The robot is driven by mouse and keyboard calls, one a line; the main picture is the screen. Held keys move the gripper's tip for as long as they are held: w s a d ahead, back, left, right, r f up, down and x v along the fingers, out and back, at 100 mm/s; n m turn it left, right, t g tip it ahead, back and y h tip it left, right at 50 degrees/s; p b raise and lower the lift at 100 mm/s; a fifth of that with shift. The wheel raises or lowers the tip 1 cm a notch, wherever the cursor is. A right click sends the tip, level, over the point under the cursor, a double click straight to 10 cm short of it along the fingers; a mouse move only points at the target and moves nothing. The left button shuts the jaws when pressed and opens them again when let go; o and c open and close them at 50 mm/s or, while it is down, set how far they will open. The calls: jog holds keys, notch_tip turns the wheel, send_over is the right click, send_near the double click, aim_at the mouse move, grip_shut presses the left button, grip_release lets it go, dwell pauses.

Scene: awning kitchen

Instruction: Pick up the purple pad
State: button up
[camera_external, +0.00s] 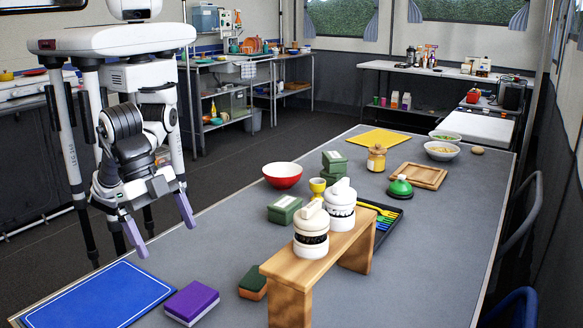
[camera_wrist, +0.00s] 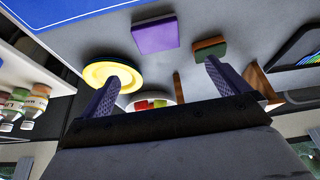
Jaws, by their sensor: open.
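The purple pad (camera_external: 191,301) lies flat on the grey table near its front edge, with a pale layer under its purple top. It also shows in the wrist view (camera_wrist: 155,36), above and between my fingertips in the picture and apart from them. My gripper (camera_external: 168,241) points downward near the table's left edge, up and left of the pad in the external view. Its two purple-grey fingers are spread wide, with nothing between them. Both fingers also show in the wrist view (camera_wrist: 162,74).
A blue board (camera_external: 98,296) lies left of the pad. A green-and-orange sponge (camera_external: 253,285) lies to its right, close to a wooden stand (camera_external: 330,250) bearing two white jars (camera_external: 312,232). A red bowl (camera_external: 282,174) sits farther back. Bare table separates pad and sponge.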

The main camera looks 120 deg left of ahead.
aim_at(191, 297)
jog(key=x, duration=1.3)
jog(key=shift+s+d+f, duration=0.2)
jog(key=shift+s+f, duration=0.05)
jog(key=shift+f, duration=0.25)
jog(key=c, duration=0.9)
